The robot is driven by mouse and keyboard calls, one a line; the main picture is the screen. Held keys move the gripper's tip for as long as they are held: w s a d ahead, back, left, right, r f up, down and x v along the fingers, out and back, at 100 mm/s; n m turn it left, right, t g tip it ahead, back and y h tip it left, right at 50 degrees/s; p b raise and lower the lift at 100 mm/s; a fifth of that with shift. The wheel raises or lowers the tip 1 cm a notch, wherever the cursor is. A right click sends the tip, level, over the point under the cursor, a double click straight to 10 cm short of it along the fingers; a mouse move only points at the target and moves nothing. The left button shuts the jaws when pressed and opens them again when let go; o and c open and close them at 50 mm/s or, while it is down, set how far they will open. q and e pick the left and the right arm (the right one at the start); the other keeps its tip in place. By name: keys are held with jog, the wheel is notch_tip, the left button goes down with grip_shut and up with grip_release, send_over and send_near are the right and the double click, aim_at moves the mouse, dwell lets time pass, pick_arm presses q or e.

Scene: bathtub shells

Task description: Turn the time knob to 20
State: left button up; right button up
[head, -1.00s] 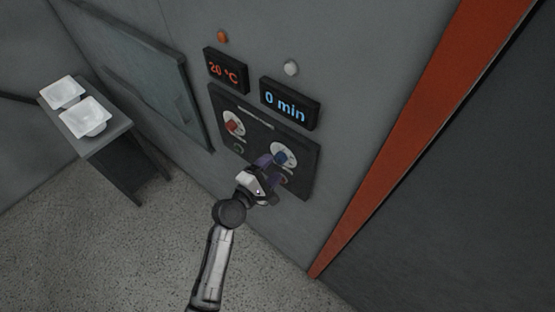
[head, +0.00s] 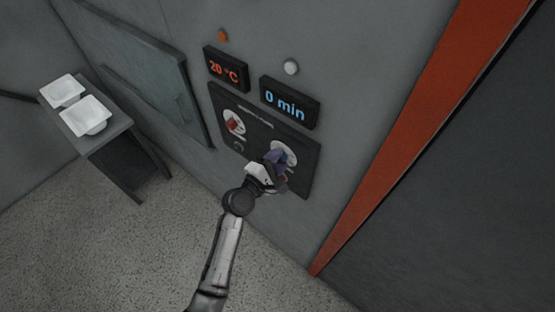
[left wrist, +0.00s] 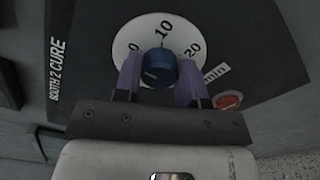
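The blue time knob (left wrist: 160,68) sits on a white dial (left wrist: 128,45) marked 0, 10 and 20, with "min" beside it, in the left wrist view. The light mark on the knob points to the left, toward the 0 side. The blue time display (head: 286,103) reads 0 min. My left gripper (head: 274,162) is at the dial in the head view and partly hides the knob there. In the left wrist view the purple fingers of my left gripper (left wrist: 160,80) stand open on either side of the knob, with little room between. My right gripper is not in view.
A red knob (head: 234,126) is on the same dark panel (head: 257,122), left of the time dial, under a display (head: 226,68) reading 20 °C. A red button (left wrist: 229,100) is near the dial. A side table (head: 98,143) with white shells stands at left.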

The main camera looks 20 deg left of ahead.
pick_arm(q)
jog(key=c, duration=0.4)
jog(key=m+p, duration=0.1)
jog(key=m, duration=1)
jog(key=m+p, duration=0.2)
jog(key=m, duration=1)
jog(key=shift+a+f, duration=0.15)
jog(key=shift+f, duration=0.05)
jog(key=shift+m+p, duration=0.3)
jog(key=shift+m, duration=0.2)
